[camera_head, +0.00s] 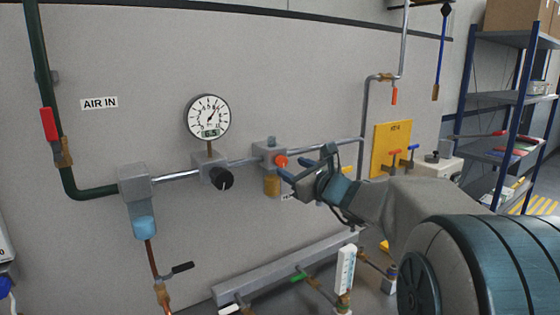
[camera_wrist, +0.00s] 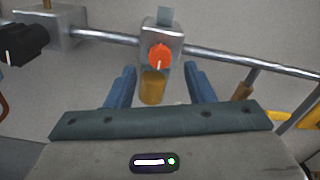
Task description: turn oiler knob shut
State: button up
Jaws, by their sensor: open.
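The oiler is a grey block (camera_head: 264,152) on the air pipe, with an orange-red knob (camera_head: 281,161) on its front and an amber bowl (camera_head: 271,186) below. In the wrist view the orange knob (camera_wrist: 160,54) bears a white pointer line running down from its middle, close to vertical. The amber bowl (camera_wrist: 152,87) shows below it. My gripper (camera_head: 283,174) is just right of and below the knob in the head view. In the wrist view its blue fingers (camera_wrist: 160,72) are spread apart, left and right of the oiler, with nothing held between them.
A black knob (camera_head: 222,179) on the regulator and a round gauge (camera_head: 209,117) are to the left along the pipe. A sloped grey rail (camera_head: 285,268) with valves lies below.

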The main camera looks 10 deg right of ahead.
aim_at(284, 164)
jog(key=shift+p+x, duration=0.35)
jog(key=shift+x, duration=1.8)
jog(key=c, duration=1)
jog(key=shift+f+b, duration=0.15)
jog(key=shift+b, duration=0.25)
